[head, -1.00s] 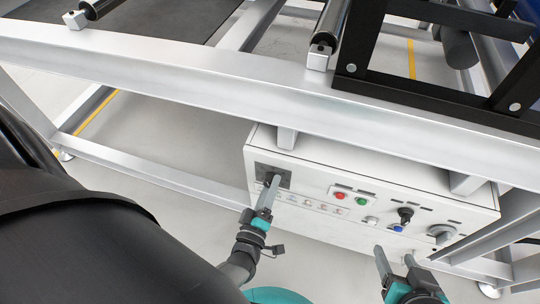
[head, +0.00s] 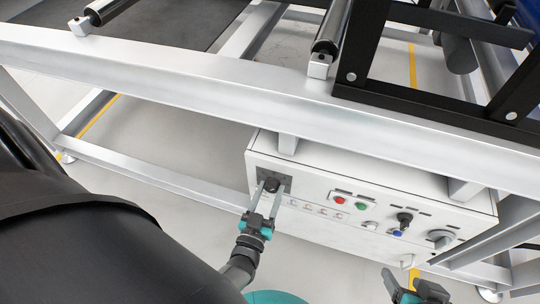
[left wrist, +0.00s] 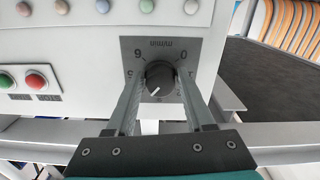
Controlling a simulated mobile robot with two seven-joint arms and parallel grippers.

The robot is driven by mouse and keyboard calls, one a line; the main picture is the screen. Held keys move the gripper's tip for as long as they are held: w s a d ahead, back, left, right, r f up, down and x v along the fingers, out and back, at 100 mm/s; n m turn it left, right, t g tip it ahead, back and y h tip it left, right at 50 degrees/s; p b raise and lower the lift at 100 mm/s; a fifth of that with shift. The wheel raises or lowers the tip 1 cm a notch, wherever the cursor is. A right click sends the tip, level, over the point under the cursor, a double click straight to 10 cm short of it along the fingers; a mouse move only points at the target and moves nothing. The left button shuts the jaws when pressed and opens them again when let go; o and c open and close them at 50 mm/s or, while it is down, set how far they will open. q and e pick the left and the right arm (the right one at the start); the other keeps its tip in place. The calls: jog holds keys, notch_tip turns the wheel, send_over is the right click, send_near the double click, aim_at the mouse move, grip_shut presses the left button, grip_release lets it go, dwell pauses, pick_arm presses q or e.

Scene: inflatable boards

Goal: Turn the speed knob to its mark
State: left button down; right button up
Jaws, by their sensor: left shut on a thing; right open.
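The speed knob (head: 271,185) is a black round knob on a dark dial plate (head: 288,180) at the left end of the white control box. My left gripper (head: 268,192) has one finger on each side of it and is shut on it. In the left wrist view the knob (left wrist: 158,77) sits between the fingertips, and its white pointer line slants to the lower left. The dial's numbers and "m/min" appear upside down there; the fingers cover part of the scale, and I cannot make out the mark. My right gripper (head: 403,277) is open and empty, low at the right.
A silver frame beam (head: 230,82) runs above the box. The floor in front is clear.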

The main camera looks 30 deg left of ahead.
pick_arm(q)
jog(key=m, duration=0.2)
jog(key=shift+m, duration=0.4)
jog(key=shift+a+m, duration=0.1)
jog(key=shift+m, duration=3.5)
pick_arm(e)
jog(key=shift+s+d+r+g+h, duration=0.15)
jog(key=shift+s+d+g+h, duration=0.15)
jog(key=shift+s+d, duration=0.15)
pick_arm(q)
jog(key=shift+r, duration=0.1)
jog(key=shift+c, duration=1.4)
grip_release()
jog(key=shift+s, duration=0.1)
